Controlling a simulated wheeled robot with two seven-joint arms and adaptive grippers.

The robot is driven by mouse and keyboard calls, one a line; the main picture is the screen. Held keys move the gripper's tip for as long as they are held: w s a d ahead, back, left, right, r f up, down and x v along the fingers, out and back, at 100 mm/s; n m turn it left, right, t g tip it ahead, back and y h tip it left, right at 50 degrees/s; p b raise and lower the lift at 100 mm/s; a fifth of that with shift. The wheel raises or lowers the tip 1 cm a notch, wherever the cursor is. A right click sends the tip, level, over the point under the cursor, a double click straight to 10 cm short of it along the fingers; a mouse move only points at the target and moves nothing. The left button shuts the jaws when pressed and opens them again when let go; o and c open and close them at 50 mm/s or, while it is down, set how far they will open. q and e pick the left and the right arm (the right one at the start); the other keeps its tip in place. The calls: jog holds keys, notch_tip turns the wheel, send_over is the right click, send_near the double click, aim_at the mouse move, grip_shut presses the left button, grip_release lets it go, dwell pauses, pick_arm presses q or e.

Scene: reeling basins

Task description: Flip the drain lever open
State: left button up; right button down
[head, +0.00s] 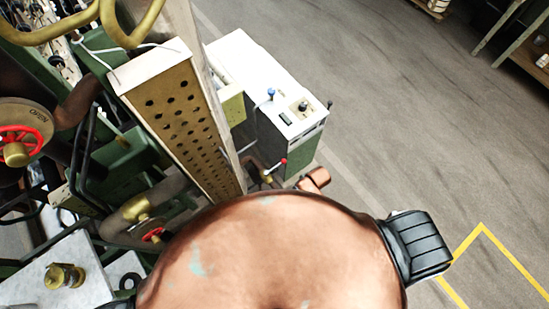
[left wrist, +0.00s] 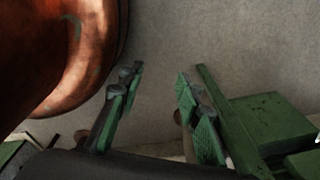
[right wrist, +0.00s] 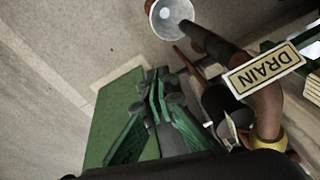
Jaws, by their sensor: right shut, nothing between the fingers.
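In the head view, a small lever with a red tip (head: 283,161) stands beside a brass and copper fitting (head: 266,176), just beyond the copper basin (head: 270,255). In the right wrist view, a DRAIN label (right wrist: 264,69) is beside a brown pipe (right wrist: 215,46) with a brass collar (right wrist: 266,138). My right gripper (right wrist: 158,80) is shut and empty, left of this pipe and apart from the label. I cannot clearly make out the lever in this view. My left gripper (left wrist: 157,80) is open and empty beside a copper surface (left wrist: 55,60).
A white-topped control cabinet (head: 258,85) stands beyond the basin. A tall perforated post (head: 180,120) and a red handwheel (head: 20,142) are at left. A green frame (left wrist: 265,120) lies right of my left gripper.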

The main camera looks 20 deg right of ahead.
notch_tip(320, 180, up, 16)
jog(key=n+y+p, duration=0.1)
jog(key=n+p, duration=0.1)
send_over(275, 167)
jog(key=s+d, duration=0.1)
jog(key=s, duration=0.6)
jog(key=w+a+r+n+g, duration=0.1)
jog(key=w+a+r, duration=0.2)
jog(key=a, duration=0.2)
jog(key=w+d+r+g+h, duration=0.1)
jog(key=w+r+h, duration=0.1)
jog(key=w, duration=0.4)
jog(key=w+d+r+g+h, duration=0.1)
jog(key=w+r+g, duration=0.1)
jog(key=w, duration=0.4)
jog(key=shift+w+d+r+h, duration=0.2)
jog(key=shift+w+r+h, duration=0.1)
jog(key=shift+w+h, duration=0.1)
jog(key=s+d+f, duration=0.2)
jog(key=s+f, duration=0.3)
jog(key=f, duration=0.5)
jog(key=shift+s+f+b, duration=0.3)
jog(key=shift+s, duration=0.1)
